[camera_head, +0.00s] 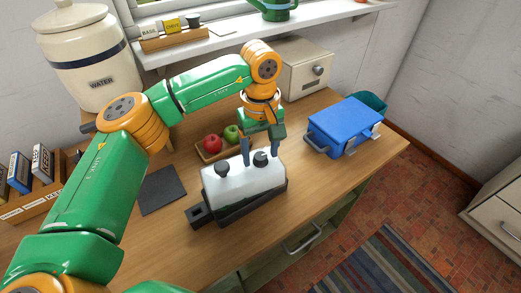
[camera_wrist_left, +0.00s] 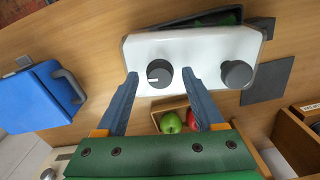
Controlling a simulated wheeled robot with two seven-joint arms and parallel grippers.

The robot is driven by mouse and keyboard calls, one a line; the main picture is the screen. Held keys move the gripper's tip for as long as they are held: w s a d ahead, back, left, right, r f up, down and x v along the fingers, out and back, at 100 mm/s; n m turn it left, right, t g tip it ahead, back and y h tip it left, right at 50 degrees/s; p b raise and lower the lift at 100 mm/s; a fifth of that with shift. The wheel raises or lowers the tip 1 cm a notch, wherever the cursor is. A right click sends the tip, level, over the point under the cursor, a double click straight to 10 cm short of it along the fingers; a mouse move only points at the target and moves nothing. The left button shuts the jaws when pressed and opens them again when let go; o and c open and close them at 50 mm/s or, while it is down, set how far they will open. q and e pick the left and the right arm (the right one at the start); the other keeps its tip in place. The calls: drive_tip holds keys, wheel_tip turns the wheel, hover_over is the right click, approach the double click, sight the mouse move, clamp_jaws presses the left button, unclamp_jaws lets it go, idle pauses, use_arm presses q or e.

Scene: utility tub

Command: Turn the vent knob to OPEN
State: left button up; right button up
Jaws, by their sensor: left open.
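A white tub (camera_head: 243,188) on a dark base stands on the wooden table. It has two dark round knobs on top. One knob (camera_head: 261,158) is between the fingers of my left gripper (camera_head: 260,147); in the left wrist view this knob (camera_wrist_left: 160,73) shows a white mark toward the left. The fingers are open, one on each side, with a gap to the knob. The other knob (camera_head: 222,169) is to the left in the head view and clear of the fingers. No OPEN lettering can be read. My right gripper is not in view.
A tray with a red apple (camera_head: 212,144) and a green apple (camera_head: 231,134) is behind the tub. A blue box (camera_head: 345,126) stands to the right, a dark mat (camera_head: 162,190) to the left. A water crock (camera_head: 90,60) is at the back left.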

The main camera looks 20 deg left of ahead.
sight(260, 155)
use_arm(q)
wheel_tip(260, 155, up, 6)
drive_tip(key=shift+r+b, duration=0.25)
drive_tip(key=shift+b, duration=0.3)
drive_tip(key=shift+r, duration=0.3)
